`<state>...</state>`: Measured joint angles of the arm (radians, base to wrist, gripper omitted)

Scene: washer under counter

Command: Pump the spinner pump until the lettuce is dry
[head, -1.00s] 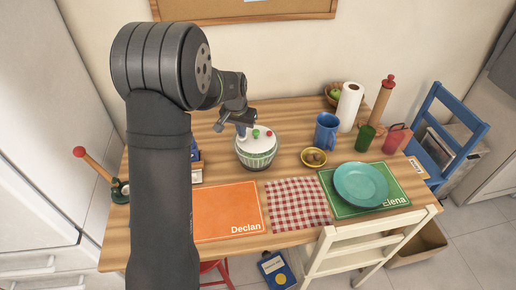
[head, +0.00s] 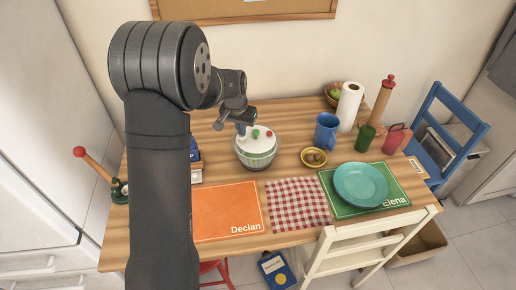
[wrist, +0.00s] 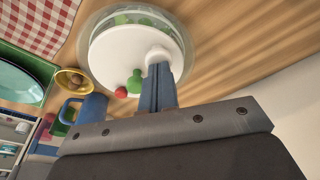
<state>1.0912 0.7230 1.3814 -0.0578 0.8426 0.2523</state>
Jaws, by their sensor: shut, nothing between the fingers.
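The salad spinner (head: 257,150) stands on the wooden table, a clear bowl under a white lid. Its lid carries a green knob (wrist: 134,82), a red button (wrist: 121,93) and a white raised knob (wrist: 158,54), which looks like the pump. Green, probably lettuce, shows faintly through the bowl wall. My gripper (head: 241,130) is over the lid's left part in the head view. In the wrist view its shut, empty fingers (wrist: 158,68) reach the white knob and partly cover it. I cannot tell whether they touch it.
A blue mug (head: 326,131), a yellow bowl (head: 314,158) and a paper towel roll (head: 349,107) stand right of the spinner. An orange placemat (head: 228,212) and a checkered cloth (head: 298,204) lie in front. The table behind the spinner is mostly clear.

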